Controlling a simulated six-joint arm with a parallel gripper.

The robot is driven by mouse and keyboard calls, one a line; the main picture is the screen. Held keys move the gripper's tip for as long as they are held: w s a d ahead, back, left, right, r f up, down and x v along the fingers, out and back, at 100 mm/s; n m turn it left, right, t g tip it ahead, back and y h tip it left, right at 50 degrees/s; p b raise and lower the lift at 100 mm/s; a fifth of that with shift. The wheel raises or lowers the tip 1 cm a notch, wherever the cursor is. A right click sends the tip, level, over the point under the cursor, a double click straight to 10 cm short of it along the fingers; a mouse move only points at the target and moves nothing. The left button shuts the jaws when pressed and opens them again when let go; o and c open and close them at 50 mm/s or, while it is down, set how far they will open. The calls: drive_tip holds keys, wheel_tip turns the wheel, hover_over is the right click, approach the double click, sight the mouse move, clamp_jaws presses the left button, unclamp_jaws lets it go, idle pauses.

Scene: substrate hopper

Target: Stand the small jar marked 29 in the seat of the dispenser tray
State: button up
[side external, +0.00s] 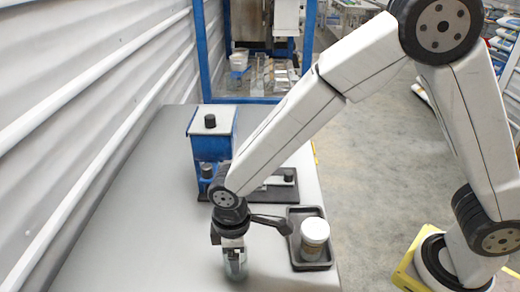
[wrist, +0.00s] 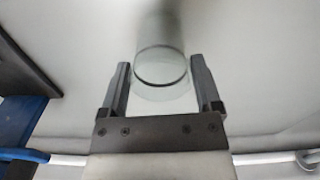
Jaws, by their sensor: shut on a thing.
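A clear glass jar (side external: 236,266) is in my gripper (side external: 234,246) at the front of the table. It looks upright, with its lower end close to the table; I cannot tell whether it touches. In the wrist view the jar (wrist: 160,68) is between the two dark fingers of my gripper (wrist: 161,78), which are shut on it. No number is readable on it. The blue dispenser (side external: 211,135) stands behind, with a dark flat base (side external: 276,190) reaching right; its seat cannot be made out, and my arm hides part of it.
A black tray (side external: 297,262) lies right of my gripper, holding a jar with a white lid (side external: 315,231). The table (side external: 130,215) is clear on the left. A corrugated wall (side external: 75,70) runs along the left side. A blue-framed rack (side external: 203,60) stands behind.

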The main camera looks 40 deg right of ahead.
drive_tip(key=shift+f, duration=0.3)
idle(0.8)
drive_tip(key=o, duration=0.8)
drive_tip(key=shift+r, duration=0.15)
drive_tip(key=shift+r, duration=3.65)
drive_tip(key=s+d+m+t, duration=0.1)
drive_tip(key=d+m, duration=0.2)
drive_tip(key=d, duration=0.4)
drive_tip(key=s+d+f+m, duration=0.1)
drive_tip(key=s+d+m, duration=0.1)
drive_tip(key=d, duration=0.6)
drive_tip(key=s+d+f+m+t, duration=0.1)
drive_tip(key=s+d+m, duration=0.1)
drive_tip(key=d+m, duration=0.3)
drive_tip(key=shift+d+t, duration=0.3)
drive_tip(key=shift+d, duration=1.35)
